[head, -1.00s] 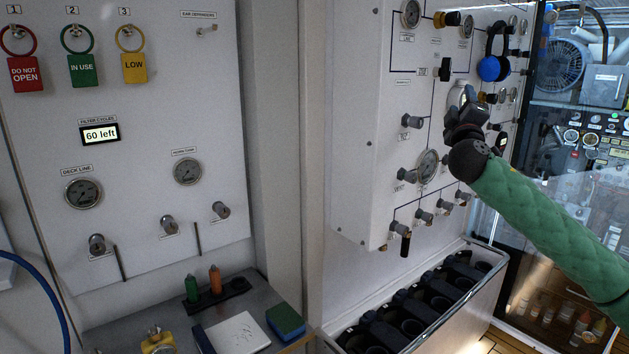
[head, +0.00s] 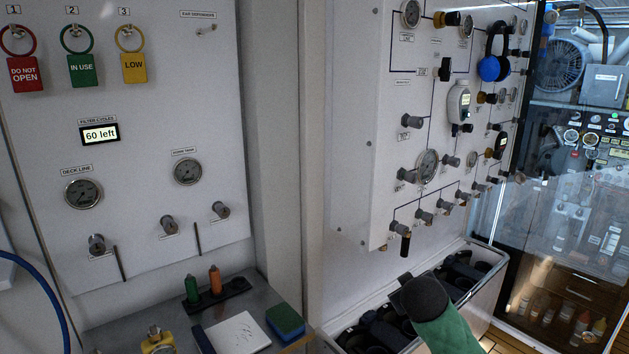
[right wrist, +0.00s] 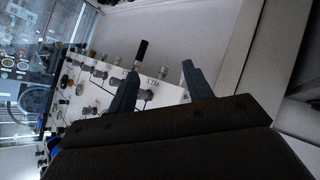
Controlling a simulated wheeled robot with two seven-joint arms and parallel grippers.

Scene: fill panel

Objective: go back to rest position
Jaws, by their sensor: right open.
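My right gripper (right wrist: 160,68) is open in the right wrist view. Its two blue-grey fingers stand apart with nothing between them, and the white fill panel shows beyond them. In the head view my green-sleeved right arm comes in from the bottom edge, and its dark wrist is in front of the bin of black cylinders (head: 491,258). The gripper's fingers cannot be made out there. The fill panel (head: 385,150) with its gauges and knobs is above and behind the wrist, apart from it. My left gripper is in neither view.
A pale handheld meter (head: 458,103) is on the fill panel, with blue ear defenders (head: 489,68) hanging above it. A grey bench (head: 185,335) with a white pad and a blue-green sponge (head: 285,320) is at lower left. A glass door (head: 560,180) is at right.

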